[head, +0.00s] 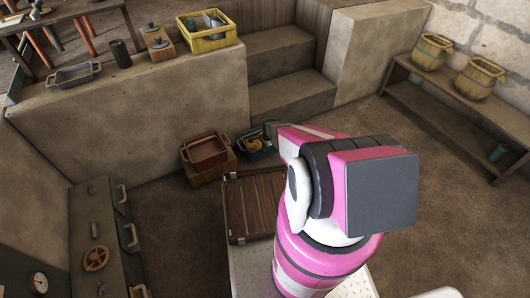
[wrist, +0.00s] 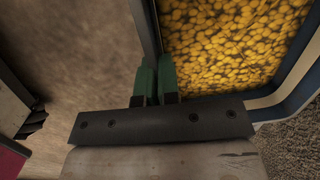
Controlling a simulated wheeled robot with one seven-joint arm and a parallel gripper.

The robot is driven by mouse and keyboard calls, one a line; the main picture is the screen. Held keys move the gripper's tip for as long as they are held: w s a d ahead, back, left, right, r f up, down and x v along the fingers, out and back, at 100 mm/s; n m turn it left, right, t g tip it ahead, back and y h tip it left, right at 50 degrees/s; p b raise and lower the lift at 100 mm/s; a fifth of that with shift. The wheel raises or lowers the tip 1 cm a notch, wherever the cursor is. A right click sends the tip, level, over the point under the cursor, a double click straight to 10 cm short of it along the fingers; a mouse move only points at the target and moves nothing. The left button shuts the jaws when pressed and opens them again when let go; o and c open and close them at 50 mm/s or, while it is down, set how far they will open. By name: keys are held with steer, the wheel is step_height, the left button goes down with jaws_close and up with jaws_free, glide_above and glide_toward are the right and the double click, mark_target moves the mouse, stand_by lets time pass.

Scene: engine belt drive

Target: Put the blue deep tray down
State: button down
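The blue deep tray (wrist: 292,84) fills the right of the wrist view and is full of small yellow pieces. Its near wall runs up the picture between the two green fingers of my gripper (wrist: 157,82). The fingers are close together with the thin wall between them. In the head view the tray (head: 256,146) shows low down near the foot of the steps, partly behind my pink arm. My fingertips are hidden there. I cannot tell whether the tray touches the floor.
A brown tray (head: 206,150) sits on a wooden box just left of the blue tray. A slatted wooden pallet (head: 250,205) lies in front. Stone steps (head: 290,92) rise behind. A bench with two baskets (head: 432,52) stands at the right, with clear floor before it.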

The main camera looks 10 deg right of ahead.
steer(key=shift+f, duration=1.8)
steer(key=c, duration=1.4)
jaws_free()
steer(key=shift+f, duration=0.1)
steer(key=shift+o, duration=0.2)
step_height(320, 180, up, 12)
steer(key=d, duration=0.2)
step_height(320, 180, up, 19)
steer(key=n, duration=0.6)
glide_above(265, 153)
steer(key=s, duration=0.9)
steer(key=s+r+n+h, duration=0.1)
steer(key=s+r+n, duration=0.7)
steer(key=s+r, duration=0.4)
step_height(265, 153, up, 4)
steer(key=shift+s+r, duration=0.15)
steer(key=shift+r, duration=0.05)
